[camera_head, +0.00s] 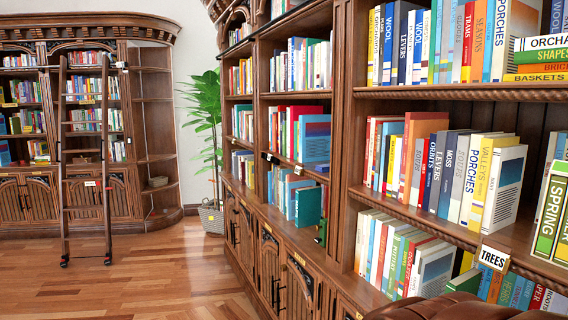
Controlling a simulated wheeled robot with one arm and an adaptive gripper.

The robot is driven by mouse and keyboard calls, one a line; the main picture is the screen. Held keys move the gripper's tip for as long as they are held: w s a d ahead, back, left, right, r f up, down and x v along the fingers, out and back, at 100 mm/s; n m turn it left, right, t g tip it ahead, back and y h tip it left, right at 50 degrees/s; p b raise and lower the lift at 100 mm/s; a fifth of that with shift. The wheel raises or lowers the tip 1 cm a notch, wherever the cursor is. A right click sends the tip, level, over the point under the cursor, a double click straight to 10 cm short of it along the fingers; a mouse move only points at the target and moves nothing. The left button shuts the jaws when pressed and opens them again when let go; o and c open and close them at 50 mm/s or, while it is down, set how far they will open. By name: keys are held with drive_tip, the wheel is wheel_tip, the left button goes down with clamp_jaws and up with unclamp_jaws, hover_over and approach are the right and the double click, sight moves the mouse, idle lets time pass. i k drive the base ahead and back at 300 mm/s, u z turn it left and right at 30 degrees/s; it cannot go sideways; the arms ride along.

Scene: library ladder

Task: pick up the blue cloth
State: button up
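I cannot make out a blue cloth in the head view. Blue shapes on the shelves look like book covers and spines, such as the blue book (315,138) on the middle bookcase. A small blue item (4,154) at the far left edge is too small and cut off to identify. My gripper is not in view.
A long wooden bookcase (345,130) full of books runs along the right. A ladder (64,150) leans at the far left bookcase. A potted plant (208,110) stands in the corner. Brown leather furniture (450,308) shows at the bottom right. The wooden floor (150,275) is clear.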

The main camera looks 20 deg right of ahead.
sight(322, 168)
drive_tip(key=u, duration=0.2)
drive_tip(key=i, duration=1.75)
drive_tip(key=u, duration=0.1)
